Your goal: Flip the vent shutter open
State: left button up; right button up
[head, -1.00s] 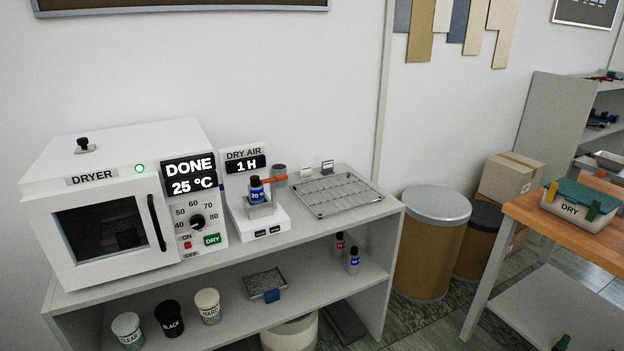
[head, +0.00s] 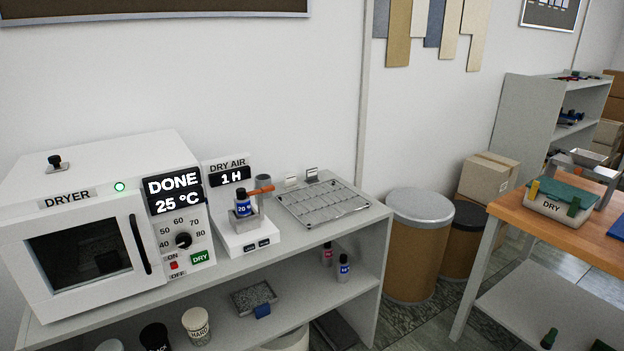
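The white dryer (head: 130,188) stands at the left end of the grey bench. Its display reads DONE and 25 °C, and a green light glows on its front. On its top sits a small plate with a black knob (head: 55,161), which looks like the vent shutter. It appears to lie flat, but it is too small to tell whether a vent opening is covered. The dryer's front door (head: 85,255) is shut. Neither of my grippers is in view.
Right of the dryer, a DRY AIR unit (head: 230,175) holds a blue bottle (head: 243,205). A wire rack (head: 325,203) lies at the bench's right end. Cups and bottles stand on the shelf below. Brown drums (head: 418,250) and a wooden table (head: 560,228) are to the right.

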aim_at(56, 161)
jog(key=u, duration=1.35)
